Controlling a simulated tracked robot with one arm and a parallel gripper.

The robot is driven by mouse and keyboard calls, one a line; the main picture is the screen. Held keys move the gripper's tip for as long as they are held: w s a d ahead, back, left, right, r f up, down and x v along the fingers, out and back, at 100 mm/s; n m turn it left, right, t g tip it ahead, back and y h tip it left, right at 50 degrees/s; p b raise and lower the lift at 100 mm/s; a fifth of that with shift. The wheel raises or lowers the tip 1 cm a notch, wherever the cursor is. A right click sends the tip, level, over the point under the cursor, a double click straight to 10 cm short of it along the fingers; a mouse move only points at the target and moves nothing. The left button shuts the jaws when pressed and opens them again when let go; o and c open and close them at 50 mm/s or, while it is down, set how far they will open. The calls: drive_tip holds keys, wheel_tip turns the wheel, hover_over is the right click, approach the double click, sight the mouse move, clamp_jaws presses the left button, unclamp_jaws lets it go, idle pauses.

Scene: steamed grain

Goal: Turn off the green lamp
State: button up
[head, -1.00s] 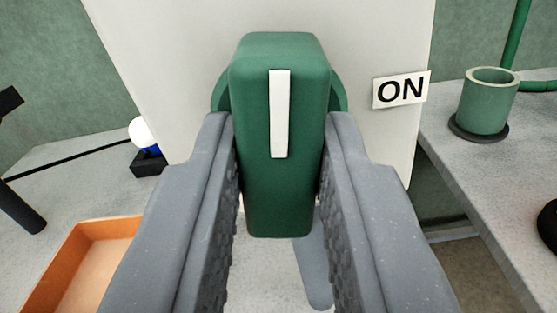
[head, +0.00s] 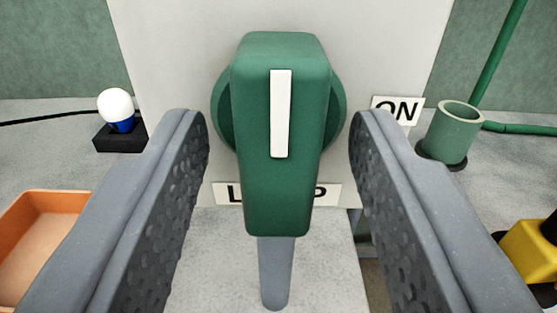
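A large green knob (head: 282,190) with a vertical white stripe (head: 281,112) stands out from a pale panel (head: 175,60) in the middle of the head view. An "ON" label (head: 397,110) is on the panel to its right. A label (head: 226,193) below is partly hidden by the knob; only "L" and "P" show. My gripper (head: 280,125) is open, one finger on each side of the knob, with a gap on both sides. I cannot make out a green lamp for certain. A white bulb (head: 115,103) with a blue base sits on a black block at the left.
An orange tray (head: 45,205) lies at lower left. A green cup (head: 451,135) stands at right on a dark base, near a green pipe (head: 497,50). A yellow and black object (head: 530,250) is at the right edge. A grey bar (head: 275,275) shows below the knob.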

drive_tip(key=shift+s, duration=0.15)
drive_tip(key=s+p, duration=0.1)
drive_tip(key=s, duration=1.2)
drive_tip(key=shift+s, duration=0.25)
drive_tip(key=shift+f, duration=0.1)
wheel_tip(320, 180, up, 20)
drive_tip(key=s+g+p, duration=0.1)
drive_tip(key=p, duration=0.4)
drive_tip(key=s+r+p, duration=0.1)
drive_tip(key=s+r, duration=0.4)
drive_tip(key=r, duration=0.3)
drive_tip(key=s+r+g+p, duration=0.1)
drive_tip(key=s+r+p, duration=0.1)
drive_tip(key=s+r, duration=0.3)
wheel_tip(320, 180, up, 4)
drive_tip(key=shift+s+f+g, duration=0.15)
drive_tip(key=shift+g, duration=0.15)
